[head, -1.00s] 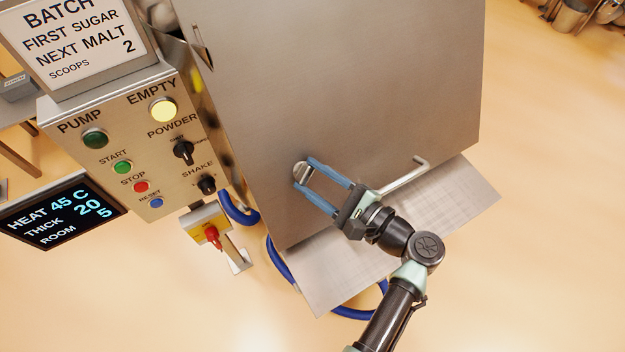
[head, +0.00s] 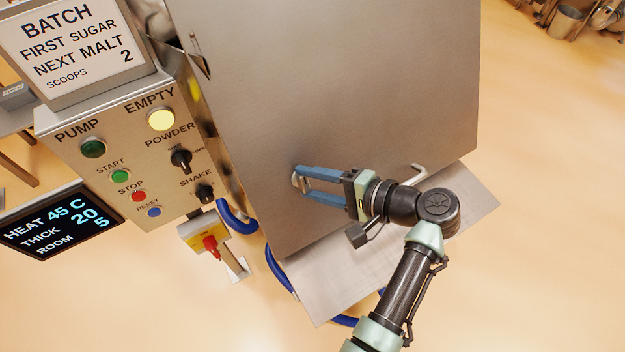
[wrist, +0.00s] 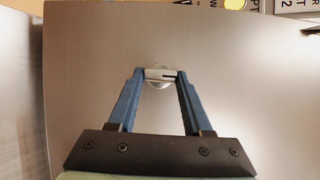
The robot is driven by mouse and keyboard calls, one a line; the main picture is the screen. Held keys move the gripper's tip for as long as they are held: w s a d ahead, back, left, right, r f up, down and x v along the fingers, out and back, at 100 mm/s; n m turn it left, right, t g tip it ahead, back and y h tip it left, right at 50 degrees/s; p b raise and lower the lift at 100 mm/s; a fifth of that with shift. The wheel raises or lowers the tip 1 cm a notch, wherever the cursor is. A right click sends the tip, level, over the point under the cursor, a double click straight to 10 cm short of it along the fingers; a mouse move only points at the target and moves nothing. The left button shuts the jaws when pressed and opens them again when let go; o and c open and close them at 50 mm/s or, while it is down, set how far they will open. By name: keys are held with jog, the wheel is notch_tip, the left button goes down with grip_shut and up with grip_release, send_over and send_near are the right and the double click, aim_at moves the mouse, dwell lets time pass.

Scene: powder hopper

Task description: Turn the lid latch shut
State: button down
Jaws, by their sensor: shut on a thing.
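The lid (head: 335,95) is a large flat metal panel, seen from above in the head view. It also fills most of the wrist view (wrist: 230,60). The lid latch (head: 297,181) is a small round metal piece with a raised bar, near the lid's lower left in the head view. In the wrist view the latch (wrist: 159,75) sits between my fingertips. My gripper (head: 299,182) has blue fingers and is shut on the latch's bar, one finger on each side. The fingers hide part of the latch in the head view.
A bent metal handle (head: 420,170) stands at the lid's front edge, close to my arm. A control panel (head: 125,150) with buttons and knobs is at the left. A yellow box with a red switch (head: 210,245) and blue hoses (head: 237,218) are below it.

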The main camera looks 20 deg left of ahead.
dwell(0.4)
jog(key=shift+c, duration=1.6)
grip_release()
jog(key=v, duration=1.3)
jog(key=shift+b, duration=0.45)
jog(key=shift+r, duration=0.1)
